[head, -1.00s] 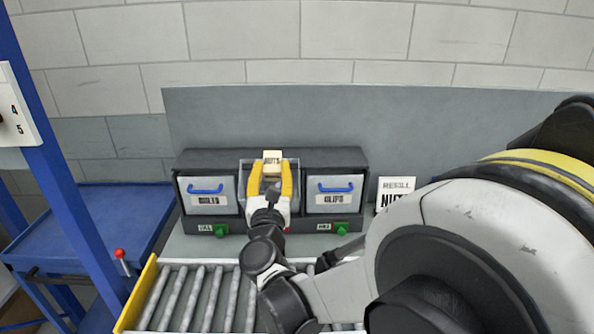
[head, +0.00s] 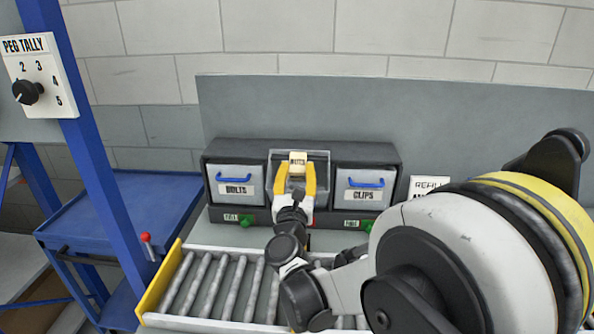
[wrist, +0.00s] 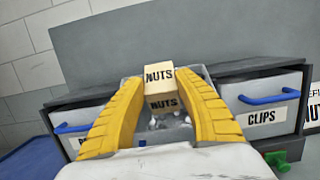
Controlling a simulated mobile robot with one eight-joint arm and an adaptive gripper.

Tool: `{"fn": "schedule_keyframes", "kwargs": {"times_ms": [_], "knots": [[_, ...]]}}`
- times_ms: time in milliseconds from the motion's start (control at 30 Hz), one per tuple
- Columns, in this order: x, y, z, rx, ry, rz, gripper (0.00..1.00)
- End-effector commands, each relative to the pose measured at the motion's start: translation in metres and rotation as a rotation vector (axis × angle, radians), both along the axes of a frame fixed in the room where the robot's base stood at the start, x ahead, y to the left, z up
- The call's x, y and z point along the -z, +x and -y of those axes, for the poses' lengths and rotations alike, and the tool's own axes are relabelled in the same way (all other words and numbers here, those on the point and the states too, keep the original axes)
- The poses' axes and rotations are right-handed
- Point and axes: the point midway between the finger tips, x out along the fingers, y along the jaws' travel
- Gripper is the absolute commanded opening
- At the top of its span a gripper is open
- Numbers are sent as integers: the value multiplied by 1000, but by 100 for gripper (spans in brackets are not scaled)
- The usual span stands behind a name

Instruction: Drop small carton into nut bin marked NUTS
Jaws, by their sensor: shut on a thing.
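The small carton (head: 298,159) is a tan box with NUTS printed on it. My gripper (head: 297,172) has its yellow fingers shut on it. In the wrist view the carton (wrist: 159,88) is between the fingertips (wrist: 160,80). It is held over the middle bin (head: 321,161), a clear-walled bin between the BOLTS and CLIPS drawers. In the wrist view grey contents show inside this bin (wrist: 188,141) below the carton. The bin's own front label is hidden by my gripper.
The closed BOLTS drawer (head: 236,178) and CLIPS drawer (head: 365,183) have blue handles and flank the middle bin. A roller conveyor (head: 215,285) lies in front. A blue post (head: 97,170) carries a PEG TALLY board (head: 42,77). A REFILL card (head: 428,187) stands right.

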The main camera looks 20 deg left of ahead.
Motion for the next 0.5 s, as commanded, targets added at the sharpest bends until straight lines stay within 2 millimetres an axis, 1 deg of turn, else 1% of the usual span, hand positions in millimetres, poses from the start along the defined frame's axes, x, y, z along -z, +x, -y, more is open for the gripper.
{"fn": "schedule_keyframes", "kwargs": {"times_ms": [33,200,500], "knots": [[6,3,0,1,-1,0,0],[18,11,-2,1,-1,0,0],[31,20,-5,0,-1,0,0]]}}
